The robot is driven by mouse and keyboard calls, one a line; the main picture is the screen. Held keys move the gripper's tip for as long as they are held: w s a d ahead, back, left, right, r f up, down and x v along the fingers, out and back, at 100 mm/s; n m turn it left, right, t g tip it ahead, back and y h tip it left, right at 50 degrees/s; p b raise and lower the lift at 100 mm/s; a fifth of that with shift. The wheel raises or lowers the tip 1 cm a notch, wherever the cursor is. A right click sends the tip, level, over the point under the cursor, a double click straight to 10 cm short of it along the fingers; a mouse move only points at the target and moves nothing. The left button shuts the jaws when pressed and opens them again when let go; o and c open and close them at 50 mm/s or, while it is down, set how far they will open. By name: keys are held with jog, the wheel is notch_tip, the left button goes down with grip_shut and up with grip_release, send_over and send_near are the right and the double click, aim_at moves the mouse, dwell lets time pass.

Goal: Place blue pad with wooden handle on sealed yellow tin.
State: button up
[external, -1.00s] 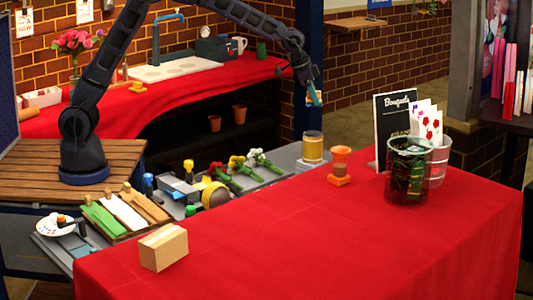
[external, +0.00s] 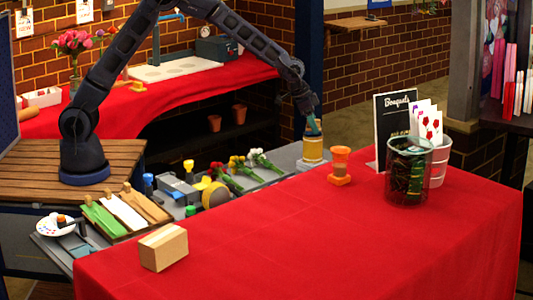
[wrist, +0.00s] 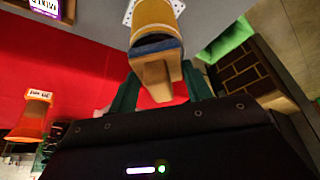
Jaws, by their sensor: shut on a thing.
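The yellow tin (external: 313,152) stands upright on the grey surface behind the red table; it also shows in the wrist view (wrist: 152,13). My gripper (external: 314,127) is directly above it, pointing down. In the wrist view my gripper's teal fingers (wrist: 160,92) are shut on the wooden handle (wrist: 155,76) of the blue pad (wrist: 157,47). The pad lies across the tin's end and looks in line with it. It appears to touch the tin or sit just above it; I cannot tell which. In the external view the pad is mostly hidden by the fingers.
An orange hourglass-shaped thing (external: 340,168) stands on the red table (external: 300,235) just right of the tin. A black sign (external: 391,115) and a dark glass vessel (external: 405,185) are farther right. Flowers (external: 240,165) lie left of the tin. A wooden block (external: 163,248) is at the front left.

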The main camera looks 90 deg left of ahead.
jog(key=shift+f, duration=0.1)
jog(key=o, duration=1)
jog(key=shift+c, duration=0.2)
